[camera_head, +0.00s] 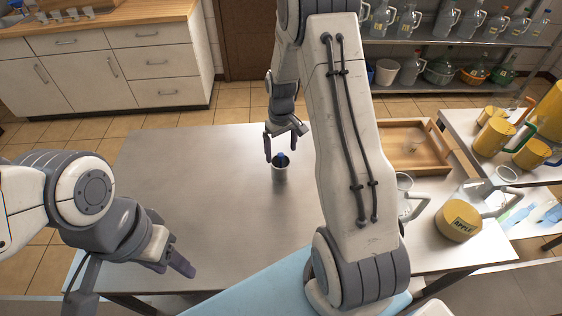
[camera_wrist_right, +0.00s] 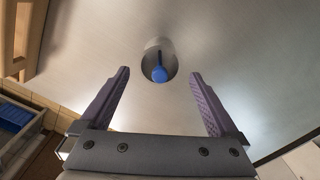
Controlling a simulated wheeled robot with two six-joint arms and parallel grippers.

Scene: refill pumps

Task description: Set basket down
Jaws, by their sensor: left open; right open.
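A small grey cylindrical container (camera_head: 279,174) stands upright on the steel table. I cannot tell whether it is the basket; no other basket shows on this table. A blue object (camera_wrist_right: 160,74) shows in its dark mouth. The container also shows in the right wrist view (camera_wrist_right: 155,46), centred beyond the fingertips. My right gripper (camera_head: 285,142) is open and empty, close above and behind the container. It also shows in the wrist view (camera_wrist_right: 160,73), its fingers apart on either side of the container in the picture. My left gripper (camera_head: 174,266) is open and empty over the table's front left edge.
The steel table (camera_head: 190,180) is clear left of the container. On the right are a wooden tray (camera_head: 437,163), a clear pitcher (camera_head: 408,205) and a jug with a yellow lid marked APPLE (camera_head: 458,221). Yellow pitchers (camera_head: 494,137) stand on a side table. My right arm hides the table's middle right.

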